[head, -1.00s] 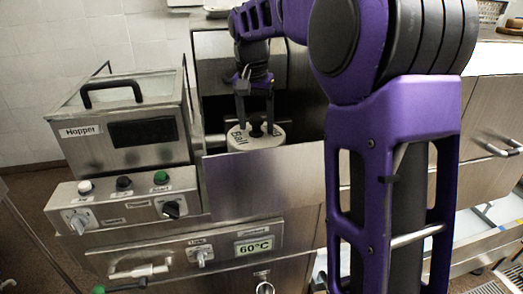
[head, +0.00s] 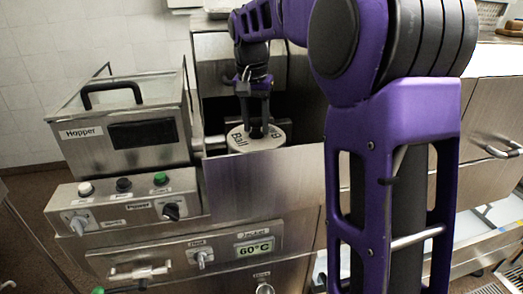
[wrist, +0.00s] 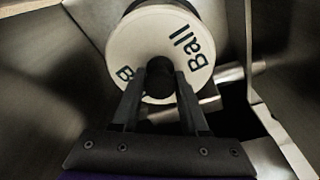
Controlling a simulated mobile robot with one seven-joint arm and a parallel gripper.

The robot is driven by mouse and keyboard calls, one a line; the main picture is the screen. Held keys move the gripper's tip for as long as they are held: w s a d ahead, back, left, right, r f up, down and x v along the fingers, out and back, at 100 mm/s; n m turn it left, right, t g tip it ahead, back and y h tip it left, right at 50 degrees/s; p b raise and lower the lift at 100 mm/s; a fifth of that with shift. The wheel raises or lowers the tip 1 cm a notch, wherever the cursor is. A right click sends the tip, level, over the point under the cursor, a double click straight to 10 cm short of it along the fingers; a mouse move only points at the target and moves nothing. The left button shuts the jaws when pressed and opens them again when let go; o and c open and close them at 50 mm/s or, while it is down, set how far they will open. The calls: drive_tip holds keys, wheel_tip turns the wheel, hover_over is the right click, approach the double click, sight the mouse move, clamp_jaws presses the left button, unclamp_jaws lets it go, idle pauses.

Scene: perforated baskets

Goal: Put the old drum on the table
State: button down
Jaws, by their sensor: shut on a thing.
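The drum (head: 239,141) is a pale round piece with "Ball" lettered on its flat face, inside the open steel compartment of the machine. It also shows in the wrist view (wrist: 203,30), with its face toward the camera and a dark hub in the middle. My gripper (head: 256,132) reaches down to the drum's face. In the wrist view my gripper (wrist: 160,72) has its two fingers shut on the dark hub of the drum. The drum's lower part is hidden behind the steel front panel in the head view. The table cannot be clearly identified.
The steel front panel (head: 262,185) stands close before the drum. A hopper (head: 120,125) and a button panel (head: 125,200) are at the left. A metal rod (wrist: 225,75) lies beside the drum. Steel drawers (head: 490,120) stand at the right.

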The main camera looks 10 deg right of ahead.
drive_tip(key=shift+r, duration=0.25)
drive_tip(key=shift+r+p, duration=2.1)
drive_tip(key=shift+p, duration=0.05)
wheel_tip(320, 180, up, 12)
hover_over(259, 143)
drive_tip(key=shift+w+r, duration=0.15)
drive_tip(key=shift+r, duration=0.05)
idle(0.4)
